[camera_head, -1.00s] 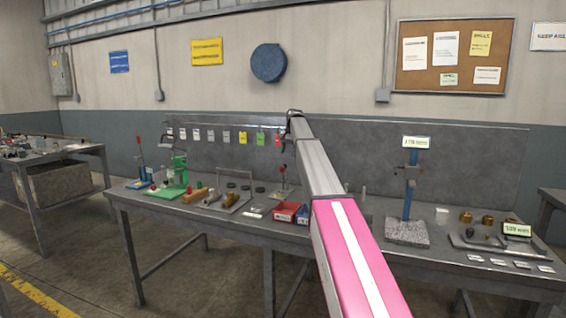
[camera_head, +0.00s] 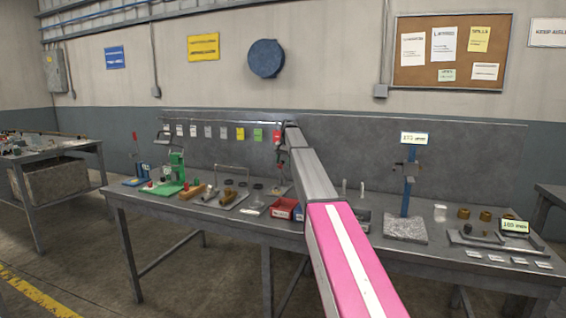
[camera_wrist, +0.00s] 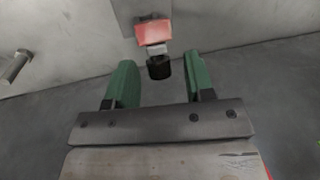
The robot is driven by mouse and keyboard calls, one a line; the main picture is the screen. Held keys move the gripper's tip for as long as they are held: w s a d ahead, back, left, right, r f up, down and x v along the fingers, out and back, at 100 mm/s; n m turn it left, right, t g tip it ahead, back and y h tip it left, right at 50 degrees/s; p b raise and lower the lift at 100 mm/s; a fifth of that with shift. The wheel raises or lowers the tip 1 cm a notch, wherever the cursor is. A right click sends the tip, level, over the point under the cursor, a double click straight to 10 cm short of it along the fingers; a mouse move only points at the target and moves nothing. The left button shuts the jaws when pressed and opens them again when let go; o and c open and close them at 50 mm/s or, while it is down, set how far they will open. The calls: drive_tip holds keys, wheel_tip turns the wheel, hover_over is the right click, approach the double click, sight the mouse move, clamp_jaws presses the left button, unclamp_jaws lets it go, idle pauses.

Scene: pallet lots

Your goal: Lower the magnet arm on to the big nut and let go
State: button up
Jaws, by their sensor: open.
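My gripper (camera_wrist: 160,84) has two green fingers standing apart in the wrist view. A red block with a pale neck and a black tip (camera_wrist: 159,66) shows between and beyond them; I cannot tell whether it is the magnet arm, and I see no finger touching it. In the head view, my arm reaches over the bench and hides most of the gripper. A small stand (camera_head: 281,180) is just left of my arm, partly covered. I cannot tell for sure which piece is the big nut.
The bench (camera_head: 340,238) carries a green press (camera_head: 177,168), a red bin (camera_head: 283,208), a granite plate with a blue post (camera_head: 405,229), and brass pieces (camera_head: 486,216) at the right. Coloured cards hang on the back panel (camera_head: 350,160). A metal peg (camera_wrist: 15,66) juts at left in the wrist view.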

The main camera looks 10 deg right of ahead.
sight(281, 163)
clamp_jaws()
drive_tip(key=shift+s, duration=0.15)
drive_tip(key=shift+s+a+f+t+h, duration=0.15)
drive_tip(key=shift+s+a+t+h, duration=0.25)
drive_tip(key=shift+s+t, duration=0.25)
drive_tip(key=shift+s+a+f+t+h, duration=0.15)
drive_tip(key=shift+s+a+t+h, duration=0.2)
drive_tip(key=shift+s+t, duration=0.25)
drive_tip(key=s+t+h, duration=0.1)
drive_tip(key=s+a+f+t, duration=0.1)
drive_tip(key=t, duration=0.1)
drive_tip(key=shift+s+a+f+n+h, duration=0.15)
drive_tip(key=shift+s+f+n+h, duration=0.15)
drive_tip(key=shift+h, duration=0.05)
drive_tip(key=shift+s+a+f+t+h, duration=0.45)
drive_tip(key=shift+s+f+t+h, duration=0.25)
drive_tip(key=shift+t, duration=0.45)
drive_tip(key=shift+s+a+f+n+t+h, duration=0.15)
drive_tip(key=shift+f+t, duration=0.25)
drive_tip(key=shift+t, duration=0.1)
drive_tip(key=shift+s+a+f+n+t+h, duration=0.1)
drive_tip(key=shift+s+f+n+t+h, duration=0.05)
drive_tip(key=shift+f+t, duration=0.3)
drive_tip(key=shift+s+a+f, duration=0.15)
drive_tip(key=shift+s+f, duration=0.05)
drive_tip(key=shift+f, duration=0.4)
drive_tip(key=shift+s+a+f, duration=0.1)
drive_tip(key=shift+s+f, duration=0.1)
drive_tip(key=shift+f, duration=0.45)
